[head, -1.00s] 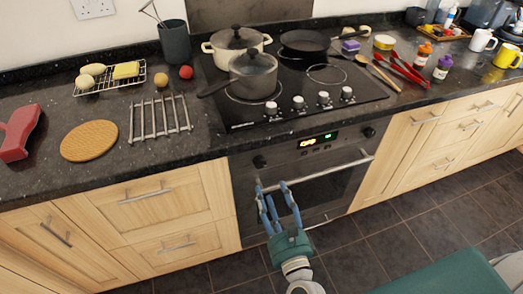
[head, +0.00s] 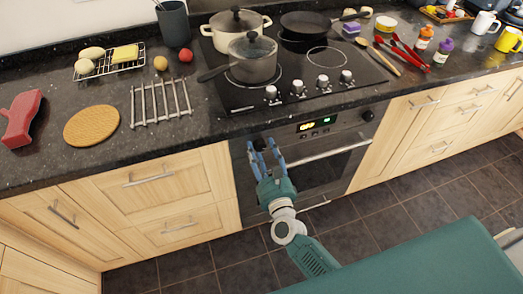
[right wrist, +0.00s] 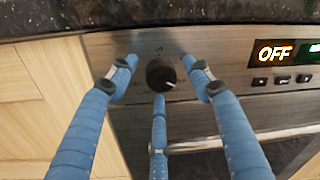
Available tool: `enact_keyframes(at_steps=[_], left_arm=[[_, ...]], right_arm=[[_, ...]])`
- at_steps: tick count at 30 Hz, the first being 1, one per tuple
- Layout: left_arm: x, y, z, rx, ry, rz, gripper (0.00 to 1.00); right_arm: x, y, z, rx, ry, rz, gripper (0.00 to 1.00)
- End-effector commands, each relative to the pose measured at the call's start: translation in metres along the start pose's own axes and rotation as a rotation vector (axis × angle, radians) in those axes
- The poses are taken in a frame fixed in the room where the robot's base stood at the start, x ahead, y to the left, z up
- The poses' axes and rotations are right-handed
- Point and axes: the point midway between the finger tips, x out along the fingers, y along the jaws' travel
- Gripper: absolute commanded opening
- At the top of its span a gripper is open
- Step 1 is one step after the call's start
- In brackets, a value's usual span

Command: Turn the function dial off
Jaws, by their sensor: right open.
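The function dial is a round black knob (right wrist: 161,75) at the left end of the oven's control panel. In the right wrist view its white mark points to the lower right. My right gripper (head: 264,148) is open in front of the panel. In the right wrist view its blue fingers (right wrist: 159,70) are spread around the dial, left, right and below, with no clear contact. In the head view the gripper covers the dial. The display (right wrist: 275,53) beside it reads OFF in orange, with green characters to its right. My left gripper is not in view.
Another black knob (head: 367,115) sits at the panel's right end. Small buttons (right wrist: 283,80) lie under the display, and the oven handle (head: 330,153) runs below. The worktop edge (right wrist: 160,15) overhangs the panel. Pots (head: 252,62) stand on the hob above.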

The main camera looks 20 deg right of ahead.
Motion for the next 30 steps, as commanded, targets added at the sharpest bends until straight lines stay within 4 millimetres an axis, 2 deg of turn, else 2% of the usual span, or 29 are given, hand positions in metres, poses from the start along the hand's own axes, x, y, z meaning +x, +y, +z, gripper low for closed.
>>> enact_keyframes(at_steps=[5,9,11,12,30], left_arm=[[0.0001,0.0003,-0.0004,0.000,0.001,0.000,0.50],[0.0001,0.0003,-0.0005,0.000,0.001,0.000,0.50],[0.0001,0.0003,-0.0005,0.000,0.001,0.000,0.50],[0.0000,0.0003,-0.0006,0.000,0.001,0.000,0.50],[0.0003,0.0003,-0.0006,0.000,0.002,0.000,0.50]], right_arm=[[-0.0001,0.0000,0.0002,0.000,0.000,0.000,0.48],[-0.0002,0.0000,0.0003,0.000,-0.001,0.000,0.20],[-0.0001,0.0000,0.0006,0.000,-0.001,0.000,0.08],[-0.0001,0.0000,0.0007,0.000,-0.001,0.000,0.05],[0.0005,-0.0004,0.0028,-0.012,-0.006,-0.002,0.05]])
